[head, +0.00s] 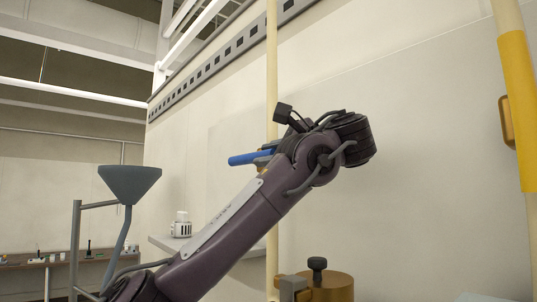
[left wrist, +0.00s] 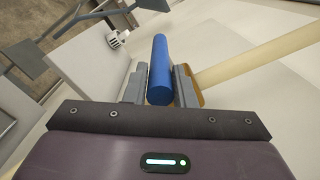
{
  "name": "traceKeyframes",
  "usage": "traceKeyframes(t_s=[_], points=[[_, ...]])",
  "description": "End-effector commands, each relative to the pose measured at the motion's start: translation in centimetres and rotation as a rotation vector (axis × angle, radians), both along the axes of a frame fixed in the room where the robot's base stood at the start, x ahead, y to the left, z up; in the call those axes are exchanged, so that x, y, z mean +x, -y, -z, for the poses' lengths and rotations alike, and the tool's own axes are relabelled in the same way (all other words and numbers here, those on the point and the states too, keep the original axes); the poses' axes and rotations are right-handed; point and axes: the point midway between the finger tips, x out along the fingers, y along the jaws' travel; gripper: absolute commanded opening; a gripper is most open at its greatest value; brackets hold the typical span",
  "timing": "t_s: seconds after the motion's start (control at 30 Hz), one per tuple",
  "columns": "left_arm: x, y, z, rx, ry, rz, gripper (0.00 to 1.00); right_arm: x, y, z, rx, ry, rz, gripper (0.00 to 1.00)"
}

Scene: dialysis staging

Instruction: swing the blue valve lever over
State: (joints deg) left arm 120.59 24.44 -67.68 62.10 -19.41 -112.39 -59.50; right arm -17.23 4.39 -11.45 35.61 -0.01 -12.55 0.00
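The blue valve lever (head: 248,158) sticks out to the left of the cream vertical pipe (head: 272,60) in the head view. My forearm and wrist hide its inner end and most of the valve. In the left wrist view, the blue lever (left wrist: 160,70) lies between the two grey fingers of my left gripper (left wrist: 161,82), which are close in on both sides of it. A tan-gold part of the valve (left wrist: 197,84) shows just right of the fingers, beside the pipe (left wrist: 255,57). In the head view my arm mostly hides the left gripper. My right gripper is not seen.
A small white container (head: 181,224) stands on a grey shelf (head: 165,243) behind my arm. A grey funnel (head: 130,180) on a stand is at the left. A brass-coloured round fitting with a dark knob (head: 317,268) is low centre. A yellow-banded pipe (head: 518,110) is at the right.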

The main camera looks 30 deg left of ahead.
Motion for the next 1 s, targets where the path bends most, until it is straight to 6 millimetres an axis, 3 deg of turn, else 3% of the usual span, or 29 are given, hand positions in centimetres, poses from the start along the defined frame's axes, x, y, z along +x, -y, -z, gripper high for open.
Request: traceKeyframes(t_s=[0.03, 0.17, 0.4, 0.7, 1.0], points=[[0.0, 0.0, 0.0, 0.000, 0.000, 0.000, 0.17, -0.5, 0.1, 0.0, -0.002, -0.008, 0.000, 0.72], [0.0, 0.0, 0.0, 0.000, 0.000, 0.000, 0.00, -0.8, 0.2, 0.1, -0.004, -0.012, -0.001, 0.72], [0.0, 0.0, 0.2, 0.008, 0.003, -0.002, 0.00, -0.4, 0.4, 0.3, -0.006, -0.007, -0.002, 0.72], [-0.2, -0.2, 2.1, 0.222, 0.080, -0.005, 0.00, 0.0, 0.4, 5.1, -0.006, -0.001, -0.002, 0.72], [0.1, -0.4, 2.3, 0.349, 0.123, 0.001, 0.00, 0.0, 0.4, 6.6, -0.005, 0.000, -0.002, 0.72]])
